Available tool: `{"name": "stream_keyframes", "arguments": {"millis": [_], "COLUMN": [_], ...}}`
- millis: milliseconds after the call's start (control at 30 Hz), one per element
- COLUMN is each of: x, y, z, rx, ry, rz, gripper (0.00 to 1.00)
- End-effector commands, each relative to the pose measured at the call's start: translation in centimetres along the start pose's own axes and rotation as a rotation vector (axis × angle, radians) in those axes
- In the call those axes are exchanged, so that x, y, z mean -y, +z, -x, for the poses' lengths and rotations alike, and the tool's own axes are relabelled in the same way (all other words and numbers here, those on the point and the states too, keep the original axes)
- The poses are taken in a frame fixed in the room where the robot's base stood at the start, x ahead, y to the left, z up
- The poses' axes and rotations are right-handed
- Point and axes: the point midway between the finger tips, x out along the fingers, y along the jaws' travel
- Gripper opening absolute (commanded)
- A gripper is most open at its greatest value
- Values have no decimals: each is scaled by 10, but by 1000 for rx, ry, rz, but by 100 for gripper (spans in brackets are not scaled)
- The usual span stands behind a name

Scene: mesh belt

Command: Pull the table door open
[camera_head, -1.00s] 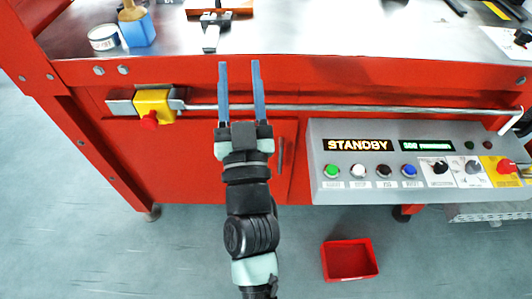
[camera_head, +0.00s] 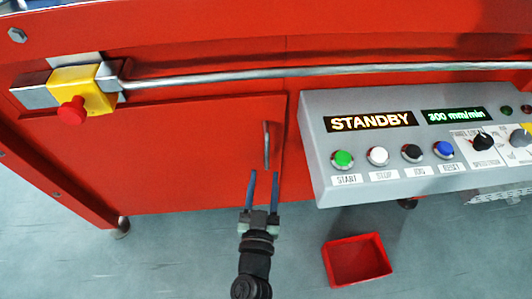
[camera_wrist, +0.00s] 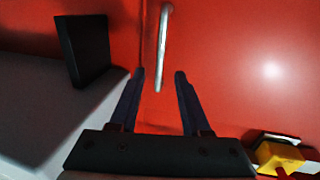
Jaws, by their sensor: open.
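The red table door (camera_head: 190,150) is shut flush in the red machine front. Its vertical metal handle (camera_head: 266,145) is near the door's right edge. My gripper (camera_head: 263,174) is open and empty, with its blue fingertips just below the handle in the head view. In the wrist view the handle (camera_wrist: 163,50) stands ahead between the lines of my open fingers (camera_wrist: 159,76), a little left of centre. The door (camera_wrist: 240,60) fills the background there. I cannot tell how far the fingertips are from the handle in depth.
A grey control panel (camera_head: 385,185) juts out just right of the door. A long metal rail (camera_head: 330,71) runs above it. A yellow switch box (camera_head: 85,90) with a red knob sits at the upper left. A red bin (camera_head: 357,262) is on the floor.

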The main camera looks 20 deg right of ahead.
Motion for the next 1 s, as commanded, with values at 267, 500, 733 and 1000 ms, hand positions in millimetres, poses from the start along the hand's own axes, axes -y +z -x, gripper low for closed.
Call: {"name": "stream_keyframes", "arguments": {"millis": [267, 500, 733, 1000], "x": [0, 0, 0, 0], "y": [1, 0, 0, 0], "z": [-57, -79, -82, -81], "rx": [-4, -1, 0, -1], "ry": [0, -1, -1, -1], "rz": [-2, 0, 0, 0], "gripper": [47, 47, 47, 17]}}
